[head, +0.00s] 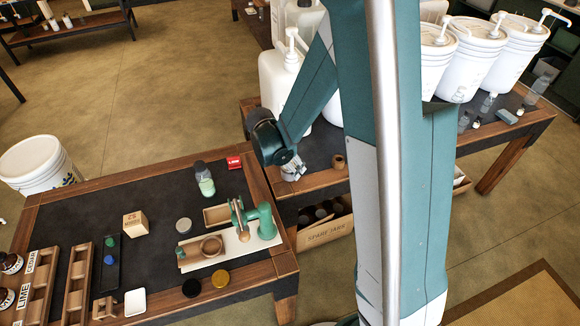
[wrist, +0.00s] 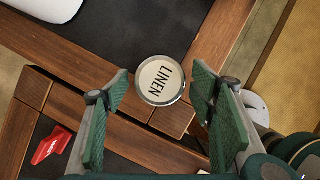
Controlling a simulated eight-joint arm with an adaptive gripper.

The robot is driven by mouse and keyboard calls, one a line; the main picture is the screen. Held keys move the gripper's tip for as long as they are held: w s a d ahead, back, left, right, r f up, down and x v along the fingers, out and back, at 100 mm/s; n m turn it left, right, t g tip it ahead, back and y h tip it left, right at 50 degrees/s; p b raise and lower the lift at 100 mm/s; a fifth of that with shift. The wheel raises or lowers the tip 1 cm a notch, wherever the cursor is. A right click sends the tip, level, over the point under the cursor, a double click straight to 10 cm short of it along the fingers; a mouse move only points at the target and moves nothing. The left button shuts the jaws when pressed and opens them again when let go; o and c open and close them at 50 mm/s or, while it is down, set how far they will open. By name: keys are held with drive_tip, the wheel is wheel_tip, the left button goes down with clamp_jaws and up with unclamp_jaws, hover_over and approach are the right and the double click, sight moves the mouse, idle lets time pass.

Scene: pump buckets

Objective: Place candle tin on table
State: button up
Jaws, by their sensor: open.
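The candle tin (wrist: 160,80), round with a pale lid reading LINEN, shows in the wrist view over the wooden edging of the back table (wrist: 185,52). My gripper (wrist: 161,84) is open, with one green finger on each side of the tin and a visible gap to both. Whether the tin rests fully on the wood I cannot tell. In the head view my gripper (head: 292,172) is low at the left front corner of the back table (head: 325,178); the tin is not clear there.
A red box (head: 234,162) and a bottle (head: 205,180) stand on the front table (head: 75,205), across a gap. Another round tin (head: 183,225) is there too. White pump buckets (head: 478,50) and jugs (head: 278,80) crowd the back table. A small brown ring (head: 338,161) lies right of my gripper.

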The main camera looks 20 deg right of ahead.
drive_tip(key=p+v, duration=0.1)
drive_tip(key=v, duration=0.8)
drive_tip(key=shift+r+p, duration=0.3)
drive_tip(key=shift+p, duration=0.05)
drive_tip(key=shift+s+a, duration=0.1)
drive_tip(key=shift+s, duration=0.05)
drive_tip(key=shift+r, duration=0.1)
drive_tip(key=s+r+m+t+y, duration=0.2)
drive_tip(key=s+r+m, duration=0.7)
drive_tip(key=s+m, duration=0.2)
drive_tip(key=s+r+m+t+y, duration=0.2)
drive_tip(key=s+r+m+t, duration=0.1)
drive_tip(key=s+r+m, duration=0.7)
drive_tip(key=s+m, duration=0.2)
drive_tip(key=s, duration=0.1)
drive_tip(key=shift+r, duration=0.35)
